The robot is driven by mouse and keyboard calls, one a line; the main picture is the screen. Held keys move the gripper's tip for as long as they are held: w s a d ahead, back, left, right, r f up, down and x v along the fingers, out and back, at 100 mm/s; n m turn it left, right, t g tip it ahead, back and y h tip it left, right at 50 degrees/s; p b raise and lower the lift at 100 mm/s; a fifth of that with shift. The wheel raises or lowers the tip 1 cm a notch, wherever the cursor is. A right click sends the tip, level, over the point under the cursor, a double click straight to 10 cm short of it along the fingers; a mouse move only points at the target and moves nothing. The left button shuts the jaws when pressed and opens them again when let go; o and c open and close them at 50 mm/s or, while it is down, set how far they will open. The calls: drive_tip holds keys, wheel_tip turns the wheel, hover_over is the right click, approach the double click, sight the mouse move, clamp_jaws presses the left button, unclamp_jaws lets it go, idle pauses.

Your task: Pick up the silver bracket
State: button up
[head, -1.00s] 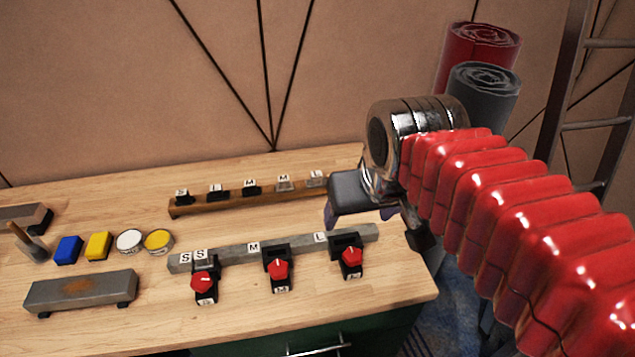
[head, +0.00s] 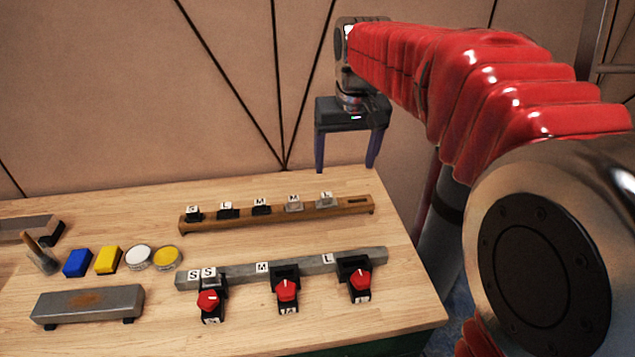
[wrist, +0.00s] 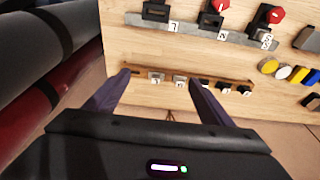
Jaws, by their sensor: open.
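Two silver brackets, one tagged M (head: 293,205) and one tagged L (head: 326,200), sit at the right end of the wooden rail (head: 359,204) in the head view. I cannot tell which one the task names. In the wrist view they show small on the rail, between my fingers, the L one (wrist: 155,77) left of the M one (wrist: 179,81). My gripper (head: 345,168) is open and empty, with its fingers pointing down. It is above and behind the rail's right end, apart from the brackets. It also shows in the wrist view (wrist: 160,82).
Black brackets (head: 228,212) share the wooden rail. A grey rail (head: 310,264) with red-knobbed clamps (head: 287,289) lies in front. Blue (head: 77,263) and yellow blocks (head: 108,260), round tins (head: 138,257) and a grey bar (head: 88,302) are at left. Rolls (wrist: 50,115) stand beside the table.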

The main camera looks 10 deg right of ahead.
drive_tip(key=w+f+g, duration=0.1)
drive_tip(key=w+f, duration=0.4)
drive_tip(key=w, duration=0.6)
drive_tip(key=g, duration=0.2)
hover_over(327, 194)
wheel_tip(327, 194, down, 8)
drive_tip(key=shift+r, duration=0.15)
wheel_tip(327, 194, down, 9)
drive_tip(key=shift+r, duration=0.15)
drive_tip(key=shift+f, duration=2.6)
